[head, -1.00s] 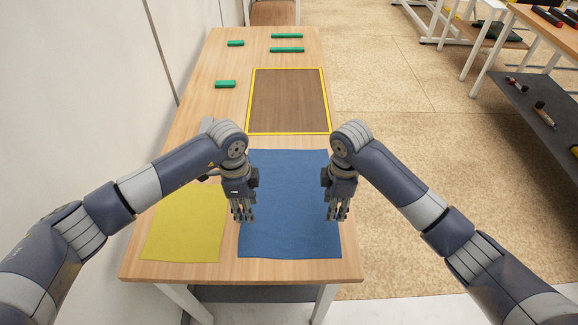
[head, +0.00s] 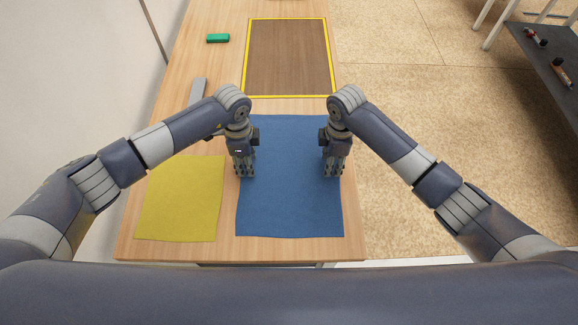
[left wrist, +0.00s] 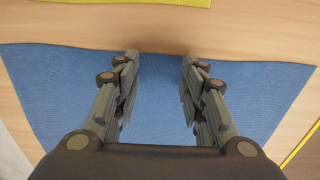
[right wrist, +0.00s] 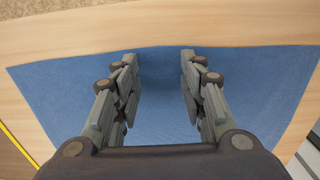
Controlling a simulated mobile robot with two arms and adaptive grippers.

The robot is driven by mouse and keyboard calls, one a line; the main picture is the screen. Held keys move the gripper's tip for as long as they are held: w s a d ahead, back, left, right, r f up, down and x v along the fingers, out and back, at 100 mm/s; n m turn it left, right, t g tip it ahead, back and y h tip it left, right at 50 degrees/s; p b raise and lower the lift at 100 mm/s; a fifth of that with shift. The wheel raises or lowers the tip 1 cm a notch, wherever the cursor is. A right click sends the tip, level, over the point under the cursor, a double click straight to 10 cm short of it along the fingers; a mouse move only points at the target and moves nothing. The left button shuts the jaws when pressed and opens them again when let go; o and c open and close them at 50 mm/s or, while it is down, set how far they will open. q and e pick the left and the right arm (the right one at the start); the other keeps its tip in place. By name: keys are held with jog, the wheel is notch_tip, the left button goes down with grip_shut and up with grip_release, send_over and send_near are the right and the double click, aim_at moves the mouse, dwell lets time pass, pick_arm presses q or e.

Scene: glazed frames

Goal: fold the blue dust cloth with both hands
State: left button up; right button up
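The blue dust cloth (head: 289,205) lies flat and unfolded on the wooden table. My left gripper (head: 245,177) is over its left edge and my right gripper (head: 333,177) is over its right edge, both about midway along its length. In the left wrist view the fingers of the left gripper (left wrist: 160,55) are apart, with the cloth's edge between them. In the right wrist view the fingers of the right gripper (right wrist: 159,55) are also apart at the cloth's edge. Whether the fingertips touch the cloth cannot be told.
A yellow cloth (head: 182,200) lies left of the blue one. A yellow-bordered brown area (head: 288,58) is behind it. A green block (head: 218,38) and a grey object (head: 197,92) are at the left. A dark shelf (head: 550,65) stands at the right.

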pick_arm(q)
jog(key=shift+s+f, duration=0.1)
jog(key=shift+f, duration=0.1)
pick_arm(e)
jog(key=shift+s+f, duration=0.1)
jog(key=shift+f, duration=0.1)
pick_arm(q)
jog(key=shift+f, duration=0.25)
pick_arm(e)
jog(key=shift+f, duration=0.25)
pick_arm(q)
jog(key=shift+r, duration=0.1)
jog(key=c, duration=0.4)
pick_arm(e)
jog(key=shift+r, duration=0.1)
jog(key=c, duration=0.4)
pick_arm(q)
grip_shut()
pick_arm(e)
grip_shut()
